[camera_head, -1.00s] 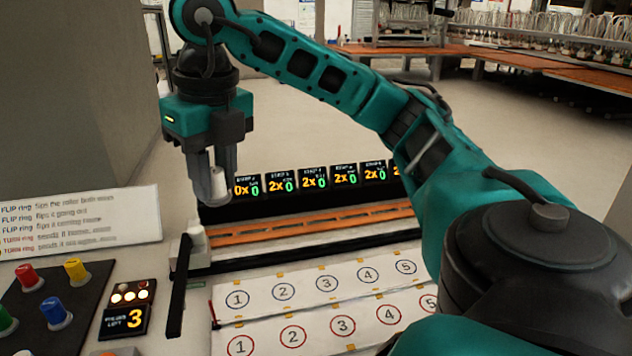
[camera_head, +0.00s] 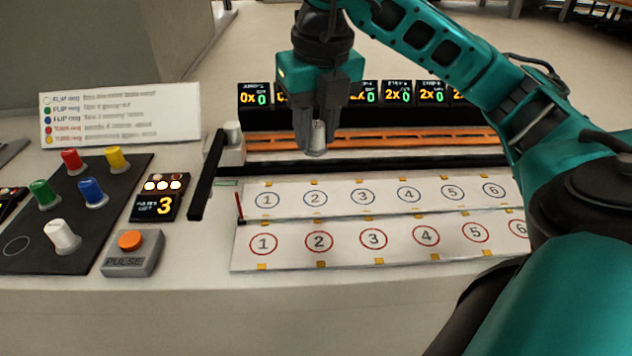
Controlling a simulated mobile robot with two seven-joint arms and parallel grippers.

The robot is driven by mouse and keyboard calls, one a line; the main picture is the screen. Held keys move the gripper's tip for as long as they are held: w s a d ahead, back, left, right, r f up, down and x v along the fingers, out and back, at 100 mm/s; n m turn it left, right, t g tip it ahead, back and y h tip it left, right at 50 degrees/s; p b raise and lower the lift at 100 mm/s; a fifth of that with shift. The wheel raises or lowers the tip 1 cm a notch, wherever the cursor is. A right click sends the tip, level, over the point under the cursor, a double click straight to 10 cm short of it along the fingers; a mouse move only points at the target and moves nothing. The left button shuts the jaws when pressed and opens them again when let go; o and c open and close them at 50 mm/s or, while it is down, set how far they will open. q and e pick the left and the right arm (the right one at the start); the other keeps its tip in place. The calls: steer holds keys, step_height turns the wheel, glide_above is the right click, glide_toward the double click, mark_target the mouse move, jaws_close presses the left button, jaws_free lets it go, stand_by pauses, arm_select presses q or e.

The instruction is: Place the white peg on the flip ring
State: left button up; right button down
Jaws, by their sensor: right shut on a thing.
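The white peg (camera_head: 62,236) stands upright on the dark board at the left. My right gripper (camera_head: 317,140) is far to the right of the board, over the orange rail. It is shut on a small white cylinder (camera_head: 319,134), upright between the fingers. The fingers hide part of the cylinder. My left gripper is not in view.
Red (camera_head: 71,160), yellow (camera_head: 117,158), green (camera_head: 43,194) and blue (camera_head: 92,192) pegs stand close behind the white peg. An orange pulse button (camera_head: 130,240) and counter box (camera_head: 160,197) sit right of the board. Numbered strips (camera_head: 340,232) lie in front of the rail.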

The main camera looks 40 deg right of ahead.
mark_target(316, 149)
step_height(316, 149, down, 4)
steer(key=shift+r+b, duration=0.1)
steer(key=shift+b, duration=0.3)
steer(key=shift+f, duration=0.35)
step_height(316, 149, down, 4)
steer(key=shift+f+b, duration=0.1)
steer(key=shift+b, duration=0.3)
steer(key=shift+f, duration=0.15)
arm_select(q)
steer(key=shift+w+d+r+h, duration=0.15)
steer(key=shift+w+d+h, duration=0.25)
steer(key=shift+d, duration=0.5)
arm_select(e)
steer(key=shift+f, duration=0.15)
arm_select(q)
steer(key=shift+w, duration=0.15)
arm_select(e)
steer(key=c, duration=0.9)
jaws_free()
steer(key=shift+o, duration=0.2)
